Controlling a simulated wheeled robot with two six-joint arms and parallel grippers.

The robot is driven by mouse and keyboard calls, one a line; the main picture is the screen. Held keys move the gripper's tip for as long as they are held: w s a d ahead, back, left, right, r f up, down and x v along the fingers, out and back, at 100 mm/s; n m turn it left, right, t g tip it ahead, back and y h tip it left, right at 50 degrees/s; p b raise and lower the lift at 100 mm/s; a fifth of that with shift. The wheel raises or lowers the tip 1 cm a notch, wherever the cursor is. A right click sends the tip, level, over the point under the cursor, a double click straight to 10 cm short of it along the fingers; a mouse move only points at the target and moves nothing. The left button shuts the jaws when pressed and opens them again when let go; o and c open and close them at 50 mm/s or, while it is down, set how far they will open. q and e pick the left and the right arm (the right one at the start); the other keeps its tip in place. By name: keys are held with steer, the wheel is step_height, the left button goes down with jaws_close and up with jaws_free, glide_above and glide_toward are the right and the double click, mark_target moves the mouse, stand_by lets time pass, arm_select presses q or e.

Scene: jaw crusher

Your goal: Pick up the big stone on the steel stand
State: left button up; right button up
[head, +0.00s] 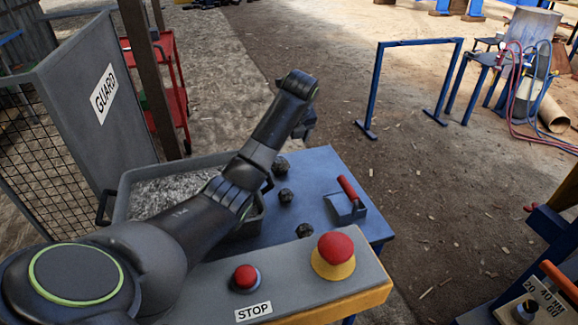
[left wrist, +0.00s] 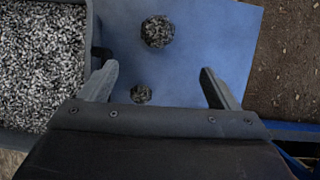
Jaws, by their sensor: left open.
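The steel stand is a blue-topped table (head: 328,172), also in the left wrist view (left wrist: 200,50). The big dark stone (head: 281,166) lies near its far edge, partly beside my arm in the head view. In the left wrist view the big stone (left wrist: 157,31) lies beyond my fingertips, between their lines. A smaller stone (head: 285,196) lies nearer and shows between the fingers in the left wrist view (left wrist: 140,94). Another dark stone (head: 304,230) lies nearer still. My left gripper (head: 307,124) is open and empty above the stand. My right gripper is not in view.
A grey tray of gravel (head: 122,205) stands left of the stones, its rim close to them. A red-handled block (head: 346,205) sits on the right of the stand. A console with a red stop mushroom (head: 335,247) runs along the front. A guard panel (head: 95,105) rises left.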

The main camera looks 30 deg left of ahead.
arm_select(q)
glide_above(280, 162)
steer(key=s+d, duration=0.1)
steer(key=d, duration=0.2)
step_height(280, 162, down, 7)
steer(key=shift+s+a+f, duration=0.1)
steer(key=shift+a+f, duration=0.7)
steer(key=shift+f, duration=0.05)
steer(key=shift+w+f, duration=0.2)
steer(key=shift+f, duration=0.15)
steer(key=x, duration=0.3)
steer(key=shift+a, duration=0.15)
steer(key=shift+w+a+f, duration=0.2)
steer(key=shift+w+f, duration=0.05)
steer(key=shift+f, duration=0.4)
steer(key=shift+c, duration=0.3)
steer(key=shift+r, duration=0.1)
steer(key=c, duration=1.2)
steer(key=shift+c, duration=0.2)
